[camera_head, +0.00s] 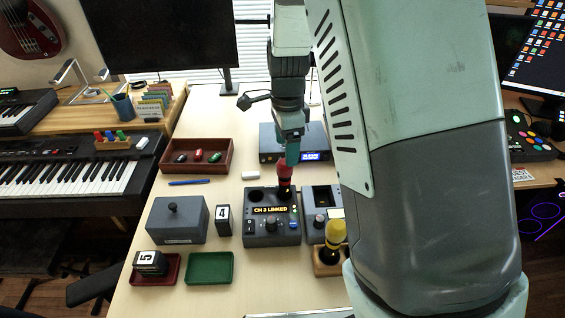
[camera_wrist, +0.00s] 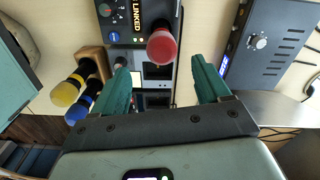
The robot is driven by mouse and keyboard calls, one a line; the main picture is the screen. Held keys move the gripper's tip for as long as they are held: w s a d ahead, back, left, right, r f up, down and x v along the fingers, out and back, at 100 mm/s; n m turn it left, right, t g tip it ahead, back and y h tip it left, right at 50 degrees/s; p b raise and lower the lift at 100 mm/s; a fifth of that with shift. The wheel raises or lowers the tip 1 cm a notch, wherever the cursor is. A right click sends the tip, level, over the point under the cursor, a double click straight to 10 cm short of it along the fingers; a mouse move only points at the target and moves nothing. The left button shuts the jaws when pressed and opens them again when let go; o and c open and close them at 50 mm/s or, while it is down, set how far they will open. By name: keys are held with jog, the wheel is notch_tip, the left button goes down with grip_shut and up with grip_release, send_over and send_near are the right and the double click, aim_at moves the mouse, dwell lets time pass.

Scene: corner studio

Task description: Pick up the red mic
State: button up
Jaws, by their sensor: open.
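The red mic (camera_head: 285,172) has a red head and a dark body with a yellow band. It stands upright in the dark control box (camera_head: 262,228) whose screen reads "CH 3 LINKED". My gripper (camera_head: 292,152) is right above and behind it, with the fingers partly overlapping in the head view. In the wrist view the red mic (camera_wrist: 162,47) is just beyond the open fingers (camera_wrist: 163,82), roughly centred between them and not gripped. The control box (camera_wrist: 117,22) also shows there.
A yellow mic (camera_head: 335,232) stands in a wooden holder at right; the wrist view shows a blue mic (camera_wrist: 84,104) beside it. A device with a blue display (camera_head: 311,155) lies behind. A red tray (camera_head: 165,268), green tray (camera_head: 209,268) and grey lidded box (camera_head: 177,222) stand left.

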aim_at(285, 175)
notch_tip(285, 175, down, 11)
jog(key=shift+w+a+r, duration=0.1)
jog(key=shift+a+r, duration=0.05)
jog(key=shift+r, duration=0.05)
dwell(0.3)
